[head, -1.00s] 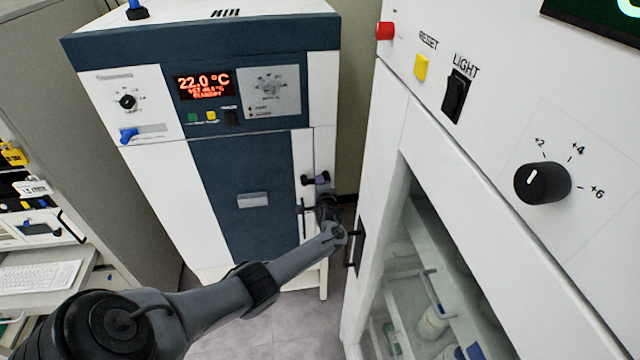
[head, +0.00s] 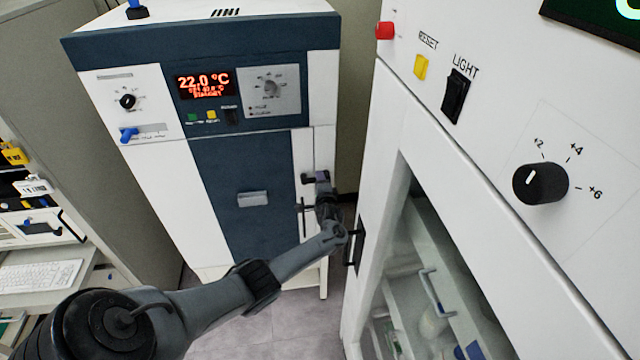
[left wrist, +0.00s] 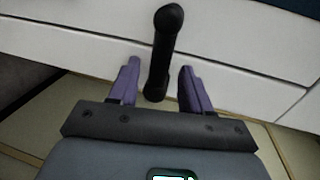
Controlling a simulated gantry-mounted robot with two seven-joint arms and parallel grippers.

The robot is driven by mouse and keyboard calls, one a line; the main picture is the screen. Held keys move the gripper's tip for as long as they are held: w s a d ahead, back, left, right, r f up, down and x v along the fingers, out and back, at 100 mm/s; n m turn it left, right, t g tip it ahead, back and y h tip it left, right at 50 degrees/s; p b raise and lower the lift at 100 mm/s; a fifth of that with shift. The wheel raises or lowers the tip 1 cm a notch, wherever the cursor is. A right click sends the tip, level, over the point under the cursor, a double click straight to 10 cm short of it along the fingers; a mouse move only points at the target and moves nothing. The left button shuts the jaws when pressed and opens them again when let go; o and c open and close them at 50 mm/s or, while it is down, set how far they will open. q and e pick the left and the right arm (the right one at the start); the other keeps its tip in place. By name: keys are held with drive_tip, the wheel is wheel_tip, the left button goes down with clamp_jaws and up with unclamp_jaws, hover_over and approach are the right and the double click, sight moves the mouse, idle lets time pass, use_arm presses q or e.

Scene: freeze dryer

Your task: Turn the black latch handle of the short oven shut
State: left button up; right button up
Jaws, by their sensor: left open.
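The short oven (head: 245,190) stands at the centre left of the head view, with a dark blue door that looks closed. Its black latch handle (left wrist: 164,50) shows in the left wrist view as a rounded bar standing out from the white front. In the head view the latch is largely hidden behind my gripper. My left gripper (head: 322,178) is at the oven's right edge. In the left wrist view its two purple fingers (left wrist: 159,88) are open, one on each side of the handle's lower end, with visible gaps. My right gripper is not in view.
A tall white cabinet (head: 480,180) with a glass door and shelves stands close on the right. Its black door handle (head: 355,247) is near my left wrist. A desk with a keyboard (head: 40,275) is at the far left. Grey floor (head: 270,325) is open below.

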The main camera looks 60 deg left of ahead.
use_arm(q)
drive_tip(key=p+v, duration=0.1)
drive_tip(key=v, duration=1)
idle(0.4)
